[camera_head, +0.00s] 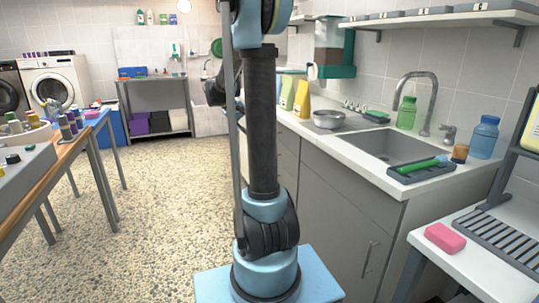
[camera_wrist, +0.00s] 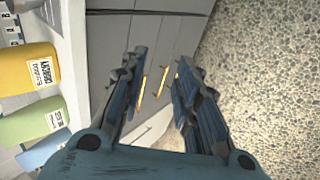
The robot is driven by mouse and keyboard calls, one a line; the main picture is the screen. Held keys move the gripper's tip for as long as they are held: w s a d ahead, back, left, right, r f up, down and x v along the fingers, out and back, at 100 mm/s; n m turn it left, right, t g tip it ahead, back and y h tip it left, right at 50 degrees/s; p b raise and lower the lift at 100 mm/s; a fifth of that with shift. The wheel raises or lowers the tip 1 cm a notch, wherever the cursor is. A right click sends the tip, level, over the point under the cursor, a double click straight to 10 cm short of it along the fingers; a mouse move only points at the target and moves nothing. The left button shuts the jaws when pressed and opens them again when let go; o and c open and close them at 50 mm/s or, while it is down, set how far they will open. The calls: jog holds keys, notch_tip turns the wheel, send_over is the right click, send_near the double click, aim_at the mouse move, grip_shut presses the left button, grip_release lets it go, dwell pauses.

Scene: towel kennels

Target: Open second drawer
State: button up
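My gripper (camera_wrist: 160,72) is open in the wrist view, with its two dark fingers apart and nothing held. The grey drawer fronts (camera_wrist: 112,48) lie beyond it, below the white counter edge. Thin bar handles show between the fingers: one (camera_wrist: 141,78) beside the left finger, a second (camera_wrist: 162,82) near the middle of the gap, and another partly hidden by the right finger. The gap between fingertips and handles is hard to judge. In the head view the drawer fronts (camera_head: 287,152) look closed; my arm hides part of them and most of the gripper.
A cabinet door with a vertical handle (camera_head: 369,257) is nearer me. Pebbled floor (camera_head: 150,210) is clear to the left, up to a table (camera_head: 66,150).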

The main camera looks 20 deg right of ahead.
jog(key=w+d+f+h, duration=0.15)
jog(key=w+f, duration=0.25)
jog(key=w, duration=0.6)
jog(key=w+d+f+h, duration=0.1)
jog(key=w+f+h, duration=0.25)
jog(key=w, duration=0.65)
jog(key=w+f+h, duration=0.3)
jog(key=w+f, duration=0.8)
jog(key=f, duration=0.4)
jog(key=shift+g, duration=0.3)
jog(key=d+f, duration=0.1)
jog(key=d, duration=0.5)
jog(key=d+f, duration=0.1)
jog(key=d, duration=0.4)
jog(key=d+f, duration=0.1)
jog(key=d, duration=0.5)
jog(key=shift+w+d+f, duration=0.2)
jog(key=shift+d, duration=0.15)
grip_shut()
